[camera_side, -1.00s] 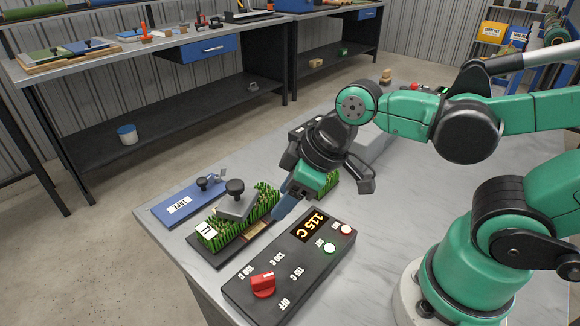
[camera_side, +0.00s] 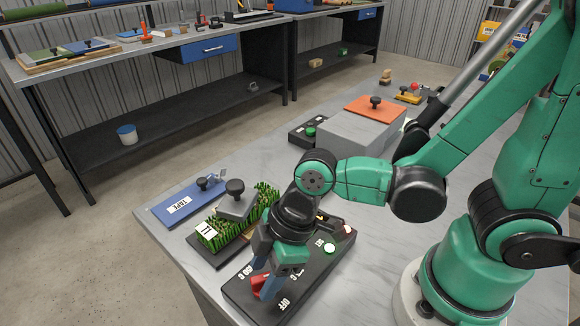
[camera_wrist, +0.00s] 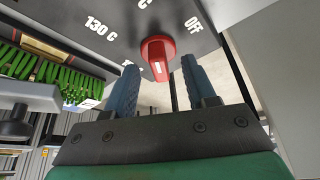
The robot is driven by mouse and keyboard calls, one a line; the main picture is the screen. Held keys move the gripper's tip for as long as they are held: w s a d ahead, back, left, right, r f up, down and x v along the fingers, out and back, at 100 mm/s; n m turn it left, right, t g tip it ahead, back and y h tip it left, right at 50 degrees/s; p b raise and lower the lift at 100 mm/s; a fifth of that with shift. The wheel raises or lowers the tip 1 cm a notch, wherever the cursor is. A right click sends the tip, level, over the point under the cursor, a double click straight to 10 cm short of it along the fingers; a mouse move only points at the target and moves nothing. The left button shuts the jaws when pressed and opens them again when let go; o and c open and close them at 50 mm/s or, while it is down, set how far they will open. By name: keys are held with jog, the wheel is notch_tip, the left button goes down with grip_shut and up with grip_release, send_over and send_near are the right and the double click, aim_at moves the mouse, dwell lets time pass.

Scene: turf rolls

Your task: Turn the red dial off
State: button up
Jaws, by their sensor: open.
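The red dial (camera_side: 258,284) sits on the black control box (camera_side: 322,262) at the front of the table. In the wrist view the dial (camera_wrist: 157,50) shows between and just past my fingertips, with a white mark on its lower side. Labels 130 C and OFF (camera_wrist: 193,21) are readable around it; others are cut off or hidden. My gripper (camera_side: 264,278) is open, pointing down at the dial, one blue finger on each side. I cannot tell whether the fingers touch it. My gripper hides most of the box's display.
A turf strip (camera_side: 262,203) under a grey weight with a black knob lies left of the box. A blue tape board (camera_side: 178,204) lies beyond it. A grey block (camera_side: 352,138) with an orange plate (camera_side: 374,108) stands farther back. The table right of the box is clear.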

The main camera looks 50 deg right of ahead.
jog(key=shift+a+f, duration=0.1)
jog(key=shift+f, duration=0.1)
grip_shut()
jog(key=shift+m, duration=0.3)
jog(key=m+h, duration=0.1)
jog(key=m, duration=0.1)
jog(key=m+t, duration=0.1)
jog(key=m, duration=0.2)
jog(key=shift+t+h, duration=0.3)
jog(key=shift+h, duration=0.1)
jog(key=m+h, duration=0.1)
jog(key=m, duration=0.2)
jog(key=m+h, duration=0.1)
jog(key=m, duration=0.2)
jog(key=shift+s+a, duration=0.1)
jog(key=shift+a, duration=0.05)
jog(key=shift+m, duration=0.3)
